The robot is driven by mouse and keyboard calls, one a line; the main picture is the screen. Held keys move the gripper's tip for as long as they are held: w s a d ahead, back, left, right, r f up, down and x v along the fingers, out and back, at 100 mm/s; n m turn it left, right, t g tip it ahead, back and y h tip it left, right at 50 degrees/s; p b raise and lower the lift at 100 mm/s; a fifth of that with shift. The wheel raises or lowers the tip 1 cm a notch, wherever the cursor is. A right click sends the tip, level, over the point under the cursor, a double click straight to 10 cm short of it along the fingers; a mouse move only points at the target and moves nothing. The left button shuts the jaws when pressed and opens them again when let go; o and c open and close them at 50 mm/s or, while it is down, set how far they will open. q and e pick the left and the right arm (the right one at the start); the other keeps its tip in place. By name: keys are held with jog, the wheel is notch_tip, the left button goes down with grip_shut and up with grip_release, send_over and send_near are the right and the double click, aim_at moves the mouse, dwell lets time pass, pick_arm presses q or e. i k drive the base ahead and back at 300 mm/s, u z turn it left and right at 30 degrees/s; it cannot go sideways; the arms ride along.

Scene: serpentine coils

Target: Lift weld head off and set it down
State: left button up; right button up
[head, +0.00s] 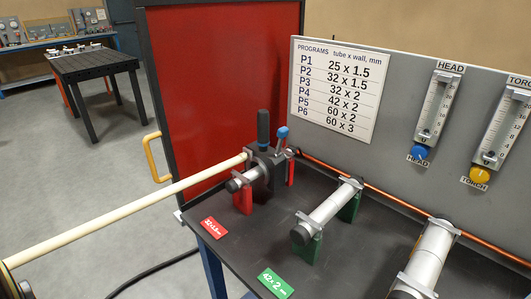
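The weld head (262,164) is a dark block with an upright black handle (263,130) and a blue-knobbed lever (281,138). It sits around a short grey tube (240,181) on a red stand (243,200) at the table's left end. The far side of the weld head is hidden. Neither of my grippers shows in the head view.
Two more tubes rest on the dark table (247,240): one (325,214) on green supports, a thicker one (428,258) at right. A grey gauge panel (405,130) stands behind. A red screen (220,80) is at back left. The front-left tabletop carries red and green labels.

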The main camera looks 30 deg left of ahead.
aim_at(259, 152)
jog(key=k, duration=1.1)
jog(key=u, duration=0.85)
jog(key=i, duration=0.9)
jog(key=z, duration=0.3)
